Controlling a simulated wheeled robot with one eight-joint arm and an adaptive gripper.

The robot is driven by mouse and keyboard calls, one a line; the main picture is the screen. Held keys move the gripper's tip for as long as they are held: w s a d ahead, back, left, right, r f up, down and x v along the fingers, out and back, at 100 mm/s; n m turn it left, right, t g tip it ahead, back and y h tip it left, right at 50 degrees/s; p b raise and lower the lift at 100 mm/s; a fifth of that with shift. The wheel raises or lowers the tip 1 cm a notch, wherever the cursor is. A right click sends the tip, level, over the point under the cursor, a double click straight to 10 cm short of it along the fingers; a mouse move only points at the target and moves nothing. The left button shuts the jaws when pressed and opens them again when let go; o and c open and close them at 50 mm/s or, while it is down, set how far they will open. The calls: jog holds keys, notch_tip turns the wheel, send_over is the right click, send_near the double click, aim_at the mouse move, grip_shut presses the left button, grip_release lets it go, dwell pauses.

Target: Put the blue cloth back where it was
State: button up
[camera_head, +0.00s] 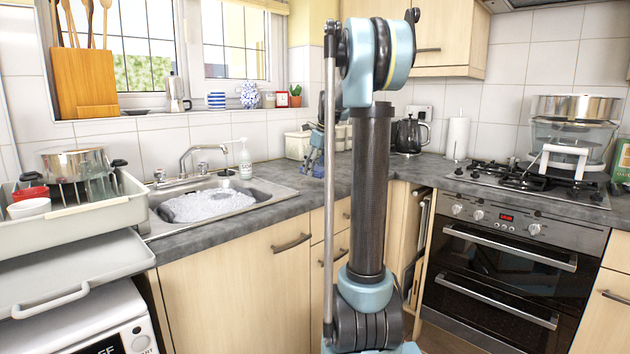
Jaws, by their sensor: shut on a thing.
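My gripper (312,163) is small in the view, partly behind my own arm, and points down at the worktop to the right of the sink. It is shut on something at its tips. A small blue patch, which looks like the blue cloth (312,172), shows right at the fingertips, at the level of the worktop. Its shape is too small to make out, and I cannot tell whether it rests on the worktop or hangs just above it.
The sink (262,190) full of suds lies left of the gripper, with a soap bottle (245,160) behind it. Cream containers (297,145) stand close behind the gripper. A kettle (409,135) and a paper roll (458,138) stand farther right. The worktop (285,212) in front is clear.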

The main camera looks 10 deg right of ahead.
aim_at(316, 177)
jog(key=shift+f, duration=2)
jog(key=shift+f, duration=0.1)
jog(key=o, duration=1)
jog(key=shift+s, duration=0.1)
